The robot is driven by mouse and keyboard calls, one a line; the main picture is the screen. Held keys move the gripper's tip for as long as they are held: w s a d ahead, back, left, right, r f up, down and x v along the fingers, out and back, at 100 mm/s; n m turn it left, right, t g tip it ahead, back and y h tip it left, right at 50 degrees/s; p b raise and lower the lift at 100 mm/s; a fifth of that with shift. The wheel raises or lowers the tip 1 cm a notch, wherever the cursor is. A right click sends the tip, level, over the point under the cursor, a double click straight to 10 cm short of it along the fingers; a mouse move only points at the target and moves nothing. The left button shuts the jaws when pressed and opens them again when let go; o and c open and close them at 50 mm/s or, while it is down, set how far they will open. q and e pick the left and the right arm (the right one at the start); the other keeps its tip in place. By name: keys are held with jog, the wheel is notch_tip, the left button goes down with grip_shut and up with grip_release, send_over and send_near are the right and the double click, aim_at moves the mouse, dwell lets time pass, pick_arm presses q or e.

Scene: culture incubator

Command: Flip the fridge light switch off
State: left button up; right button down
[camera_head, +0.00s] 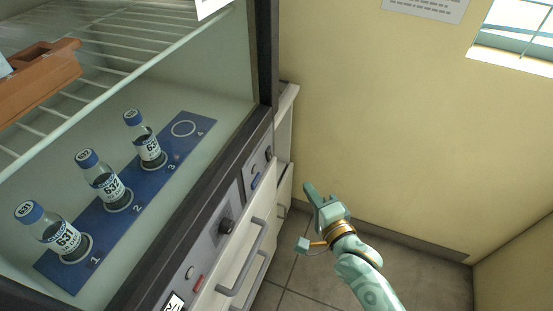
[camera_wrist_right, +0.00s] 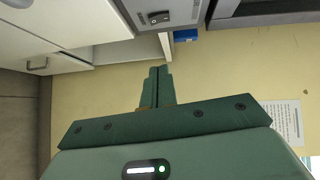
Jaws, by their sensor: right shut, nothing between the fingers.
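The fridge's front strip carries a grey switch panel (camera_head: 258,165) at its far right end, below the open compartment. In the right wrist view a dark rocker switch (camera_wrist_right: 159,17) with a light mark sits on a grey plate at the top; I cannot tell its on or off position. My right gripper (camera_head: 310,190) is shut and empty, to the right of the panel and apart from it, over the floor near the wall. Its closed fingers (camera_wrist_right: 158,78) point towards the area below the switch in the wrist view. My left gripper is not in view.
Three capped bottles (camera_head: 107,184) stand on a blue numbered mat (camera_head: 184,152) inside the fridge; spot 4 is empty. An orange rack (camera_head: 38,82) sits on the wire shelf. A knob (camera_head: 226,226) and drawer handles (camera_head: 243,258) project at the front. The yellow wall (camera_head: 390,120) stands behind my gripper.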

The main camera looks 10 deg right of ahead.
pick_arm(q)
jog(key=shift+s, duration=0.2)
pick_arm(e)
jog(key=b, duration=0.4)
send_near(269, 154)
jog(key=w+d+f, duration=0.2)
jog(key=w+d, duration=0.1)
jog(key=w, duration=0.2)
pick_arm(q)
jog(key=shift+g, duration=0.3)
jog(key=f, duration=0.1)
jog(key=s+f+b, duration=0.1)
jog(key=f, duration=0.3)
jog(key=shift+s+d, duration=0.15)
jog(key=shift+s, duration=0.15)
pick_arm(e)
jog(key=w+a, duration=0.2)
jog(key=a, duration=0.1)
jog(key=shift+w+f, duration=0.15)
